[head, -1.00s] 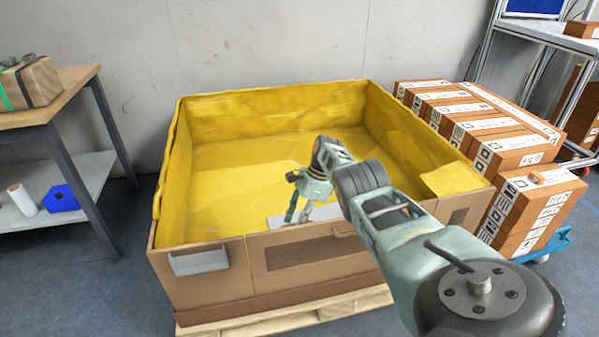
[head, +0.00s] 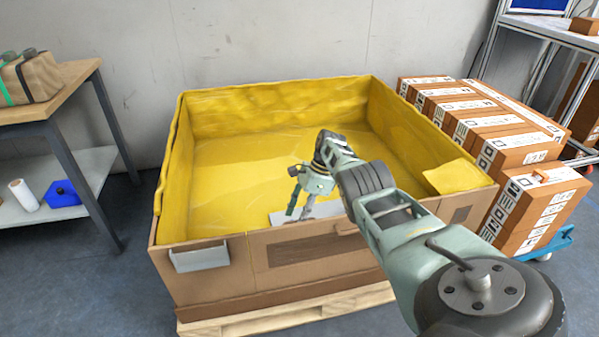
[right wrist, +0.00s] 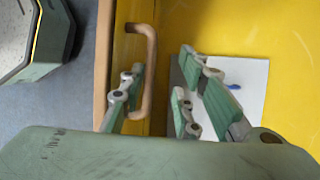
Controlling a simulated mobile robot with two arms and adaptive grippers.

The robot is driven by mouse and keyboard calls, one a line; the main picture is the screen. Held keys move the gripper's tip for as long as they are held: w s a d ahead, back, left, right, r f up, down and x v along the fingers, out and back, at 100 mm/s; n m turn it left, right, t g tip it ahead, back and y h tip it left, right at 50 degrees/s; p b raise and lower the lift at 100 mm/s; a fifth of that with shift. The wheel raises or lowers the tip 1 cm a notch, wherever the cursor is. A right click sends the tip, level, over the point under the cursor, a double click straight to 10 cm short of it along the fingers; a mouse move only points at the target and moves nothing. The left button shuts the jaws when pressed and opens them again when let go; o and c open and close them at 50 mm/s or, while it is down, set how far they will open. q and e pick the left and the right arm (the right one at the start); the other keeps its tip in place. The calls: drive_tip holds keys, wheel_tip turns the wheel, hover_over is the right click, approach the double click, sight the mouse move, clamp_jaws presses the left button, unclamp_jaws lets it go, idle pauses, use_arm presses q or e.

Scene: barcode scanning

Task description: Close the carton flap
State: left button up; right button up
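A large cardboard carton (head: 215,280) with a yellow lining stands open at the top on a pallet. Its front wall has a brown handle (head: 346,229), which also shows in the right wrist view (right wrist: 148,75). A small yellow piece (head: 455,177) lies over the front right corner; I cannot tell which part is the flap. My right gripper (head: 303,200) is just inside the front wall. In the right wrist view its fingers (right wrist: 163,92) are spread, with the handle between or just beyond them; contact cannot be told. My left gripper is out of view.
A white sheet (right wrist: 252,95) with a blue mark lies inside the carton. Brown labelled boxes (head: 535,205) are stacked on a blue cart at the right. A wooden table (head: 75,75) stands at the left. The carton's back half is clear.

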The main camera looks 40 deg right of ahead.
drive_tip(key=v, duration=1.1)
drive_tip(key=shift+r, duration=0.2)
